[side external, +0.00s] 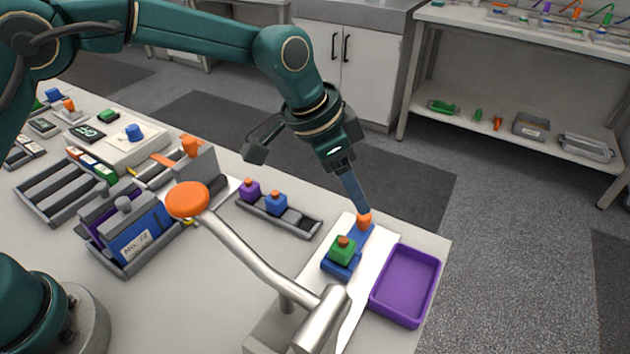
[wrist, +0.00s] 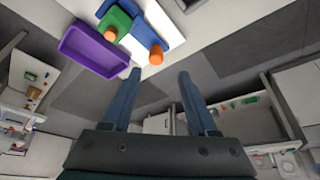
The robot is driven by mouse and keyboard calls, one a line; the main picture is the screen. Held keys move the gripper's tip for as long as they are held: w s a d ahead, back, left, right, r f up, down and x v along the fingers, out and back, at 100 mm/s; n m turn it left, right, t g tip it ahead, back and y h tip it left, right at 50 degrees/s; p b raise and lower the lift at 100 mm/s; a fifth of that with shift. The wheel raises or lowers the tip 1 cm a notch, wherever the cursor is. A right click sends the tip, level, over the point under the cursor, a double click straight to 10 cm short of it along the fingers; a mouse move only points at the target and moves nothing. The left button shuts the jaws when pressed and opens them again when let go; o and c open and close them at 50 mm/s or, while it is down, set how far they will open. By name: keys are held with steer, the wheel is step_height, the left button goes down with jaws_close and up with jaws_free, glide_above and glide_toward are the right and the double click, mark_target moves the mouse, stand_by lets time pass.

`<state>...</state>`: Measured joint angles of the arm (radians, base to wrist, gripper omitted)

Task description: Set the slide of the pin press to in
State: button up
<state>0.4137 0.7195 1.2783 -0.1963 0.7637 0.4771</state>
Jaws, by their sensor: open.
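The pin press (side external: 320,320) stands at the front of the table, with a long grey lever (side external: 250,258) ending in an orange knob. Its blue slide (side external: 340,268) lies toward the far end of the white plate, out from the press body. The slide carries a green block (side external: 341,250) with an orange top and has an orange knob (side external: 364,220) at its far end. My gripper (side external: 360,208) is open, pointing down at that knob. In the wrist view, the slide's knob (wrist: 156,54) shows just beyond the gap between my fingertips (wrist: 158,74); I cannot tell whether they straddle it.
A purple tray (side external: 405,285) sits right of the white plate. A grey rack (side external: 300,222) with a purple and a blue block is to the left. The press lever leans across the front. Beyond the table's far edge is open floor.

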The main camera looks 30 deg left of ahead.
steer(key=shift+s+d+f, duration=0.1)
steer(key=shift+d+f, duration=0.1)
steer(key=shift+f, duration=0.25)
steer(key=shift+s+d+f, duration=0.1)
steer(key=shift+d+f, duration=0.05)
steer(key=shift+f, duration=0.25)
steer(key=shift+x, duration=2.1)
jaws_close()
